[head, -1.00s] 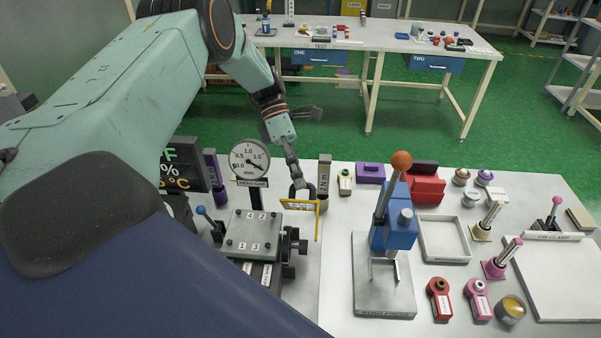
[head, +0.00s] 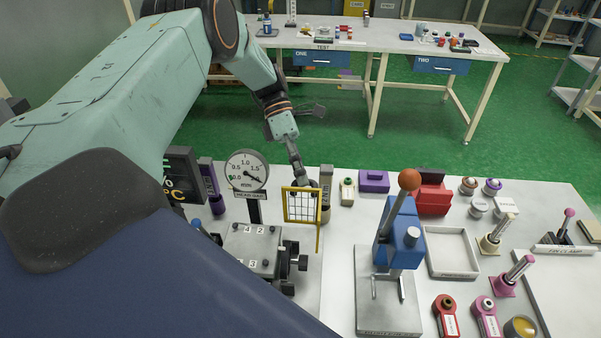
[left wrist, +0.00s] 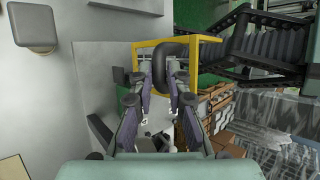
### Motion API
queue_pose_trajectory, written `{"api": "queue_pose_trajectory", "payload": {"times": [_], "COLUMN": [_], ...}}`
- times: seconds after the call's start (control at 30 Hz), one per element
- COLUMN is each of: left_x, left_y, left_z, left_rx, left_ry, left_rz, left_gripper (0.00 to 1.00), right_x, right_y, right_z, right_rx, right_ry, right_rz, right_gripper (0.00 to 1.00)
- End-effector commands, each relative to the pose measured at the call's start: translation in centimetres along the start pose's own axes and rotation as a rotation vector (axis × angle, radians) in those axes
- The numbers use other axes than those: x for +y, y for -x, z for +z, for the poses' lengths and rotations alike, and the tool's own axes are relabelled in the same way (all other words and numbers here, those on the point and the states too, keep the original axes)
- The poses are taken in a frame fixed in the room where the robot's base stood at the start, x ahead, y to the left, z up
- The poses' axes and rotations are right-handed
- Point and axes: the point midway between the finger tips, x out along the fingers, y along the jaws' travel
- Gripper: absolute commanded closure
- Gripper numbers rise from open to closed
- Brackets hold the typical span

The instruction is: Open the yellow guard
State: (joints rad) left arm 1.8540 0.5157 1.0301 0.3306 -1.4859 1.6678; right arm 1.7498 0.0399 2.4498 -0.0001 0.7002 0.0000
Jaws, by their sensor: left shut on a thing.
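The yellow guard (head: 302,206) is a yellow frame with a dark grid, standing raised at the right rear of the grey clamp plate (head: 252,243) in the head view. A thin yellow post runs down its right side. In the left wrist view the guard's yellow frame (left wrist: 178,40) surrounds a dark curved handle (left wrist: 170,62). My left gripper (head: 301,182) is at the guard's top edge, shut on this handle; its fingers (left wrist: 160,78) lie on both sides of it. Part of the gripper is hidden behind the guard. My right gripper is not in view.
A round dial gauge (head: 246,171) stands left of the guard, and a dark grey block (head: 326,190) close on its right. A blue press with an orange knob (head: 409,180) stands further right. Black knobs (head: 296,263) stick out below the guard.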

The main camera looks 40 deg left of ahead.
Motion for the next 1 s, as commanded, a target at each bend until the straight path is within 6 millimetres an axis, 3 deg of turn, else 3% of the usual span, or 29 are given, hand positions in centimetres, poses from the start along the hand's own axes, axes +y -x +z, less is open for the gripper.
{"api": "queue_pose_trajectory", "payload": {"times": [0.03,0.67,0.7,0.93,1.0], "left_x": [0.35,0.21,0.22,0.28,0.28], "left_y": [-0.76,-1.01,-1.01,-0.86,-0.79], "left_z": [-0.7,-0.82,-0.82,-0.8,-0.77], "left_rx": [0.012,0.012,0.012,0.012,0.011], "left_ry": [0.008,0.009,0.009,0.009,0.009], "left_rz": [-0.003,-0.005,-0.005,-0.005,-0.005], "left_gripper": [1.0,1.0,0.82,0.63,0.62], "right_x": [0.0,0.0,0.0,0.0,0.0], "right_y": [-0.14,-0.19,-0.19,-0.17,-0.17], "right_z": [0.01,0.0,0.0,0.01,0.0], "right_rx": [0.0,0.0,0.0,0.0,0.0], "right_ry": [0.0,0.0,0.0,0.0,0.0], "right_rz": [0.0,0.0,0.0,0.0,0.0], "right_gripper": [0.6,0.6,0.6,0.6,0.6]}}
